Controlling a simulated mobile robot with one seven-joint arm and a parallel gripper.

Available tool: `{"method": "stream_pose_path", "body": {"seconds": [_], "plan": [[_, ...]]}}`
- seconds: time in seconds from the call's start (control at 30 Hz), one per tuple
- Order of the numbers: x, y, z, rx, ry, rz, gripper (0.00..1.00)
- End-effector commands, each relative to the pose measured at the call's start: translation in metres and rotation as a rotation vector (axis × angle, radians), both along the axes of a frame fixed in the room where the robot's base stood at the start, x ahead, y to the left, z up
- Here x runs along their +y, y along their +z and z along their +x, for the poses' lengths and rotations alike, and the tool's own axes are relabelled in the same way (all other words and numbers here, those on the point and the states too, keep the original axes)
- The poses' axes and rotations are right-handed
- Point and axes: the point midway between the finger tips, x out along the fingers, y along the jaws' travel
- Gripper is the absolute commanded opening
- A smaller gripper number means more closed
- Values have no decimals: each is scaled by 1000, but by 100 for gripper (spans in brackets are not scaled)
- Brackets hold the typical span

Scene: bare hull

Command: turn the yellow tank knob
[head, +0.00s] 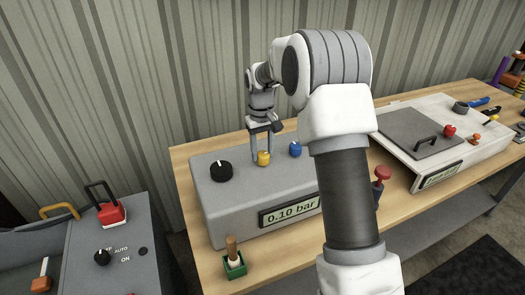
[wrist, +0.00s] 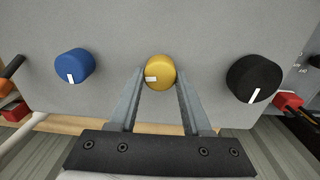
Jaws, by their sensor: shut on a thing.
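The yellow tank knob (head: 263,158) sits on top of the grey control box (head: 228,205), between a black knob and a blue knob. My gripper (head: 262,150) reaches down onto it from above. In the wrist view the yellow knob (wrist: 159,72) is between my two fingertips (wrist: 160,80), which close on its sides. Its white mark points to the left in that view. The box's display reads 0.10 bar.
The black knob (head: 221,171) and the blue knob (head: 295,149) stand on either side. A red-topped lever (head: 381,174) is right of my arm. A green block with a brown handle (head: 234,263) stands at the table's front edge. A white case (head: 460,158) lies right.

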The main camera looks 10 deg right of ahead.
Motion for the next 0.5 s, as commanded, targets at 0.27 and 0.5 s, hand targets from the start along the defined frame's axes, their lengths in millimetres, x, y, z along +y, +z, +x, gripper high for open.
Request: {"method": "stream_pose_path", "body": {"seconds": [0.27,0.5], "plan": [[0,1,0,-1,1,-1,77],[0,0,0,0,2,0,79]]}}
